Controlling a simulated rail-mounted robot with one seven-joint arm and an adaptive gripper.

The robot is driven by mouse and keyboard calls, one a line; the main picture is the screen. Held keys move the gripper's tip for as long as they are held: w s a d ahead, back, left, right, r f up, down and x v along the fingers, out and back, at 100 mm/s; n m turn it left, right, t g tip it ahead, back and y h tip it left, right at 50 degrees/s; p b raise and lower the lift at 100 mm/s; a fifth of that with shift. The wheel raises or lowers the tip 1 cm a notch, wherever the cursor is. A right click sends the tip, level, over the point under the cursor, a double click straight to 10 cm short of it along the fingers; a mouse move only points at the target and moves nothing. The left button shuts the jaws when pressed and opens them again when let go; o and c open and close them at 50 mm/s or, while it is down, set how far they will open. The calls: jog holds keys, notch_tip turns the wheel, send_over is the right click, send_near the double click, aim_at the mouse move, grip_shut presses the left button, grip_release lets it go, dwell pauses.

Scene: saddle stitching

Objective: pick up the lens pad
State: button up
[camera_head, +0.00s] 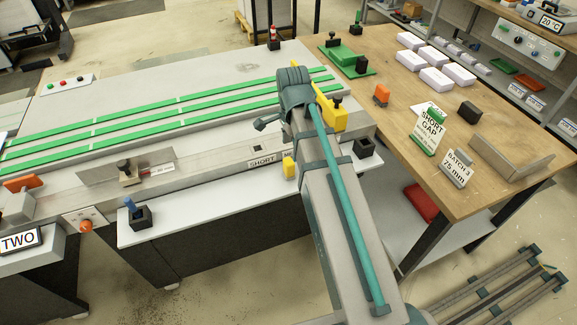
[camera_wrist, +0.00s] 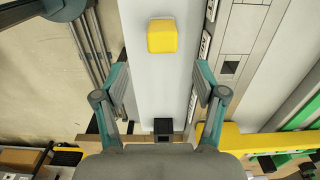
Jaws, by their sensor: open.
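A small yellow block (camera_head: 289,166), which looks to be the lens pad though no label confirms it, lies on the narrow white ledge (camera_head: 215,202) along the machine's front. It also shows in the wrist view (camera_wrist: 162,36), at the top middle, whole and uncovered. My gripper (camera_wrist: 160,76) is open, its two teal-grey fingers spread wide over the white ledge. The block is beyond the fingertips in the picture, roughly centred between them and apart from both. Only bare ledge shows between the fingers.
A black square holder (camera_head: 364,146) stands at the ledge's right end, and another (camera_head: 140,217) with a blue piece at its left. A yellow bracket (camera_head: 330,112) rises beside my arm. The wooden bench (camera_head: 385,110) at right carries white boxes and signs. The ledge's middle is clear.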

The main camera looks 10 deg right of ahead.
aim_at(289, 161)
jog(key=shift+f+p, duration=0.45)
jog(key=shift+f, duration=2.2)
jog(key=shift+a+f+p, duration=0.25)
jog(key=shift+f+p, duration=0.2)
jog(key=shift+f, duration=0.4)
jog(key=shift+a+f+p, duration=0.2)
jog(key=shift+f+p, duration=0.2)
jog(key=shift+f, duration=1.35)
jog(key=c, duration=1.2)
jog(key=shift+c, duration=0.2)
jog(key=shift+w+r, duration=0.1)
jog(key=shift+r, duration=0.1)
